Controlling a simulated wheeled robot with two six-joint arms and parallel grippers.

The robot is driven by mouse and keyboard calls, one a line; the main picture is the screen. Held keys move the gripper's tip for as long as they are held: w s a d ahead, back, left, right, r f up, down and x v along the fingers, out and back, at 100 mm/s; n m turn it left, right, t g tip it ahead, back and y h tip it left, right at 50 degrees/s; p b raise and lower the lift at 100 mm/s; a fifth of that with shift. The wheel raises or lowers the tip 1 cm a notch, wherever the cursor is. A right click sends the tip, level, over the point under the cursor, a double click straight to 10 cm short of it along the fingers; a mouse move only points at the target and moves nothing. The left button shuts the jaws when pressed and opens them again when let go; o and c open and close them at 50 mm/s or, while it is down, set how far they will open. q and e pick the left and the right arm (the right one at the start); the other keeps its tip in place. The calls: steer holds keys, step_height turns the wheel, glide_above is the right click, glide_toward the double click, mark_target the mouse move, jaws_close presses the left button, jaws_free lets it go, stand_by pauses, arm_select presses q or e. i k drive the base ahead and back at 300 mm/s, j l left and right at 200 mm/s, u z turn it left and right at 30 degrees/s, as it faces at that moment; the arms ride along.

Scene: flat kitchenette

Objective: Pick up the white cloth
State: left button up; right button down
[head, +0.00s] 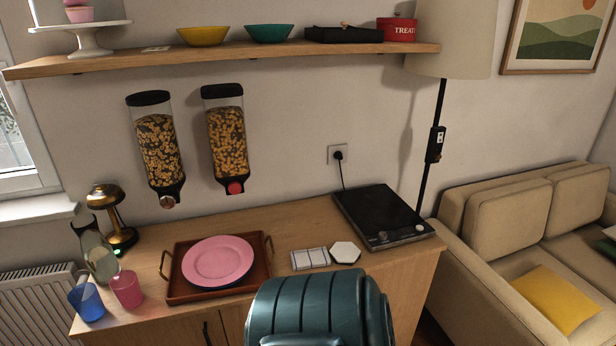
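The white cloth (310,258) lies folded flat on the wooden cabinet top, and dark lines cross it. It is just right of the brown tray (187,294) and left of a white hexagonal piece (345,252). A small gap separates the cloth from the tray. Neither of my grippers shows in the head view, and nothing holds the cloth.
A pink plate (218,260) rests on the tray. A black hotplate (382,217) stands at the right, a blue cup (87,302), pink cup (127,289) and glass carafe (98,254) at the left. Dispensers (228,142) hang above. A teal ribbed shape, unidentified, blocks the bottom middle.

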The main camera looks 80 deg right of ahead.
mark_target(300, 260)
steer(key=z, duration=2.65)
